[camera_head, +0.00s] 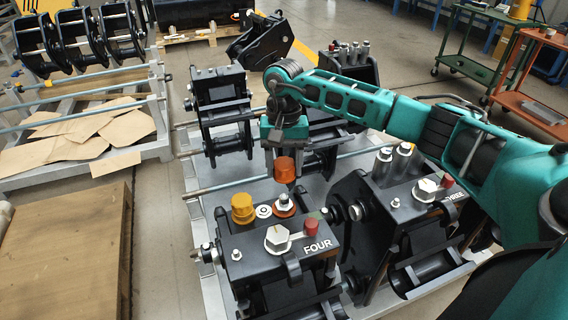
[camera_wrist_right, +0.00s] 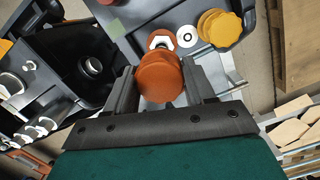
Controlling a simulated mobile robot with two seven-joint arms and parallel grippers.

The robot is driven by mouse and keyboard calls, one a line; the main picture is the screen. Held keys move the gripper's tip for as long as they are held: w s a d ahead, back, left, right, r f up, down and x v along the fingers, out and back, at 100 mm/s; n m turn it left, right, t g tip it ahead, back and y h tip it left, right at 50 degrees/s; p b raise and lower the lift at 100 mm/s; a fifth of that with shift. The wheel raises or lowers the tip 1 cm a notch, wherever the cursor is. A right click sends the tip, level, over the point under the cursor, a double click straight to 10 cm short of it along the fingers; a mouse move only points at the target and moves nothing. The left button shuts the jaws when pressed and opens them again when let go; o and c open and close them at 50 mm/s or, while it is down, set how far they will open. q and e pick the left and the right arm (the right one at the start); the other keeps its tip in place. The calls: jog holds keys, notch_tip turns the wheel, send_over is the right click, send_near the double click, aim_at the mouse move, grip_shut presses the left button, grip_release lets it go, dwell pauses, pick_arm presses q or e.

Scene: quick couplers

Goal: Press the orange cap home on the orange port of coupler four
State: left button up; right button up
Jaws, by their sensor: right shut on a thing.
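Coupler four (camera_head: 287,262), a black block marked FOUR, stands at the front centre of the head view. Its orange port (camera_head: 284,203) has an orange ring around a metal nipple and is uncovered. The port also shows in the right wrist view (camera_wrist_right: 161,41), partly hidden behind the cap. My right gripper (camera_head: 284,160) is shut on the orange cap (camera_head: 285,172) and holds it above the port, apart from it. In the right wrist view the cap (camera_wrist_right: 160,80) sits between the two dark fingers. My left gripper is not in view.
A yellow cap (camera_head: 242,208) stands left of the orange port, with a white-ringed port (camera_head: 263,211) between them. A red cap (camera_head: 311,228) and a hex bolt (camera_head: 277,238) rise in front. Coupler three (camera_head: 392,212) stands close on the right, other couplers behind.

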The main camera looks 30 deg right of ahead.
aim_at(284, 197)
jog(key=shift+f+b, duration=0.3)
jog(key=shift+f, duration=0.25)
jog(key=shift+f+b, duration=0.75)
jog(key=shift+f, duration=0.1)
notch_tip(284, 197, down, 2)
jog(key=shift+f+b, duration=0.25)
jog(key=shift+b, duration=0.75)
jog(key=shift+f, duration=0.25)
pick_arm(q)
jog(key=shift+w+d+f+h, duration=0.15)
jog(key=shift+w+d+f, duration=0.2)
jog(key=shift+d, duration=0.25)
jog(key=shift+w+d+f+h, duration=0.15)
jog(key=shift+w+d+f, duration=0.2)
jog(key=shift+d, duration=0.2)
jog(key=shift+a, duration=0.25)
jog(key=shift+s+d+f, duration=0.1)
pick_arm(e)
jog(key=shift+f, duration=0.7)
jog(key=shift+f, duration=1.4)
jog(key=o, duration=1)
